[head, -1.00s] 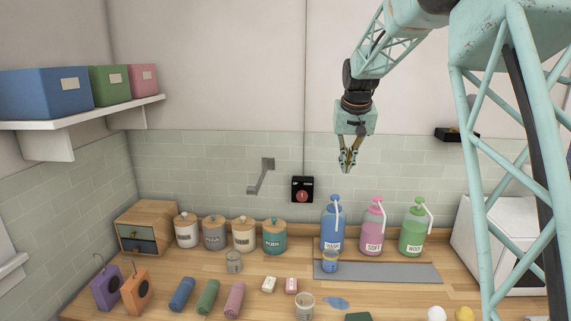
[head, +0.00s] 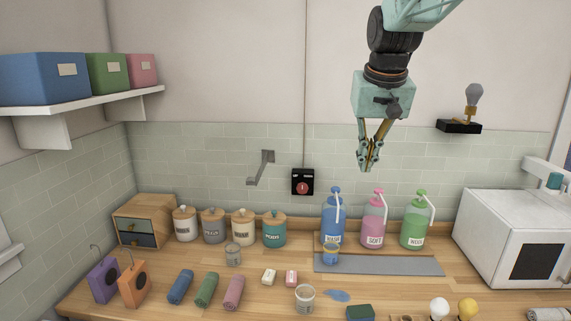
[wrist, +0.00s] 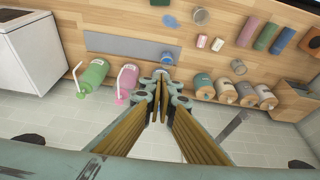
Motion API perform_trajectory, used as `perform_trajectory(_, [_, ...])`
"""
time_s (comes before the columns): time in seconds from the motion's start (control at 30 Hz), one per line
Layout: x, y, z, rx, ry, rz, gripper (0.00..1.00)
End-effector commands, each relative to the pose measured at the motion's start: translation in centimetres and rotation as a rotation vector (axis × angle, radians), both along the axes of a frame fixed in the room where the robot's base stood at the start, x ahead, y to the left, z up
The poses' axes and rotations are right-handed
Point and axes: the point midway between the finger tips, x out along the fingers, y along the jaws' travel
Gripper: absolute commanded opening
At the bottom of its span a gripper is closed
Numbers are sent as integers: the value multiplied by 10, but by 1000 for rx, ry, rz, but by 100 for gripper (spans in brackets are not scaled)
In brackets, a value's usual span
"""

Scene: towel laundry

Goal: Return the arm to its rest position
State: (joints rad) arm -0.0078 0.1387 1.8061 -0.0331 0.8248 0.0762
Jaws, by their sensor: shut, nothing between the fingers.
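My gripper (head: 368,166) hangs pointing down in the head view, high above the counter and in front of the tiled wall. It is above the pump bottles and touches nothing. Its fingers are shut with nothing between them. In the wrist view the closed fingers (wrist: 162,85) point toward the counter, between the bottles and the row of jars. The upper part of my arm runs out of the top of the head view.
Below stand blue (head: 333,222), pink (head: 373,222) and green (head: 414,222) pump bottles behind a grey mat (head: 420,266). A white machine (head: 480,225) is at right. A bulb on a black wall shelf (head: 459,127) is right of my gripper. Rolled towels (head: 206,290) lie left.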

Motion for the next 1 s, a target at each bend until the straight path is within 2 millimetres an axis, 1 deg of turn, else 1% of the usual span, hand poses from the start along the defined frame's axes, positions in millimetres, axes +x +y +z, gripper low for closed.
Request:
perform_trajectory(0.03, [-13, 0, 0, 0, 0, 1, 0])
perform_trajectory(0.1, [-28, 0, 1, 0, 0, 2, 0])
perform_trajectory(0.47, [-108, 0, -1, 0, 4, 11, 0])
perform_trajectory(0.73, [-169, 0, -10, 1, 9, 17, 0])
perform_trajectory(1.0, [-230, 0, -24, 1, 13, 23, 0])
